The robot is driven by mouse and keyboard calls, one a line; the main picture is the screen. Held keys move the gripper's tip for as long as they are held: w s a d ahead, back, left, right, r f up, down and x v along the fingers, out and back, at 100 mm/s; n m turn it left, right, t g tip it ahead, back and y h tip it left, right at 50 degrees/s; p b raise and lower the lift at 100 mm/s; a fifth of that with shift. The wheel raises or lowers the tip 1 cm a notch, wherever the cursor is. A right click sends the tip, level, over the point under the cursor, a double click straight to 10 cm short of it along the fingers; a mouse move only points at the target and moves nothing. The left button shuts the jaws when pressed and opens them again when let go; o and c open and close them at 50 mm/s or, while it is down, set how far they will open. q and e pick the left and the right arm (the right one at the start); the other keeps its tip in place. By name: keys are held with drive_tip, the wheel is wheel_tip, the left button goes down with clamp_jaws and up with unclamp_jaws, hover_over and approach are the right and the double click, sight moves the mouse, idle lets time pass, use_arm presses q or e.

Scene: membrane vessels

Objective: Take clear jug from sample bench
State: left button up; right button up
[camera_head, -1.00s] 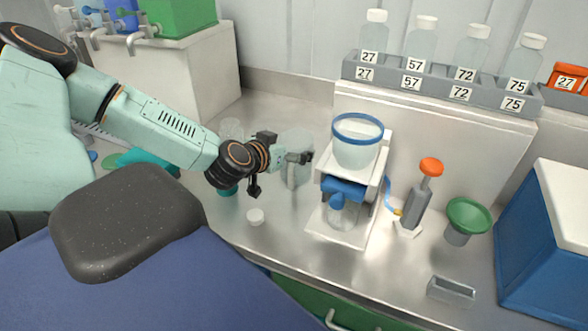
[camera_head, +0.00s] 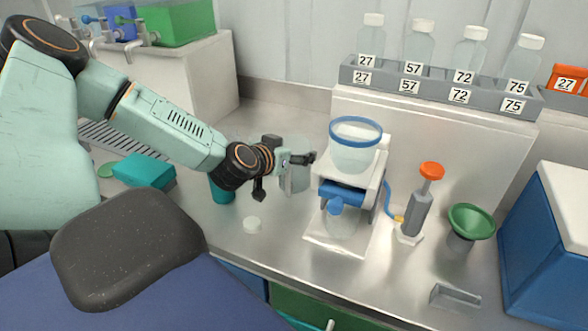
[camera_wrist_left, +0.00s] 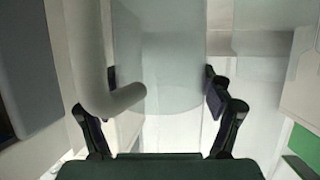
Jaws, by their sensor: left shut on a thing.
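The clear jug (camera_head: 294,178) is a pale translucent vessel on the bench, left of the filter stand in the head view. My left gripper (camera_head: 300,158) is at it, and arm and fingers cover part of it. In the left wrist view the jug (camera_wrist_left: 172,55) fills the middle, with its thick curved handle (camera_wrist_left: 100,70) at left. The fingers of my left gripper (camera_wrist_left: 163,95) lie on both sides of the jug, shut on it. I cannot tell whether the jug's base touches the bench. My right gripper is not in view.
A filter stand with a blue-rimmed funnel (camera_head: 355,145) stands close right of the jug. A white cap (camera_head: 252,224) and a teal cup (camera_head: 221,190) are nearby at left. A grey-and-orange pump (camera_head: 417,205), green funnel (camera_head: 471,220) and blue box (camera_head: 550,245) stand farther right.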

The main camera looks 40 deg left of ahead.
use_arm(q)
drive_tip(key=shift+a, duration=0.1)
drive_tip(key=c, duration=0.9)
drive_tip(key=shift+o, duration=0.2)
wheel_tip(320, 180, up, 10)
drive_tip(key=p, duration=0.9)
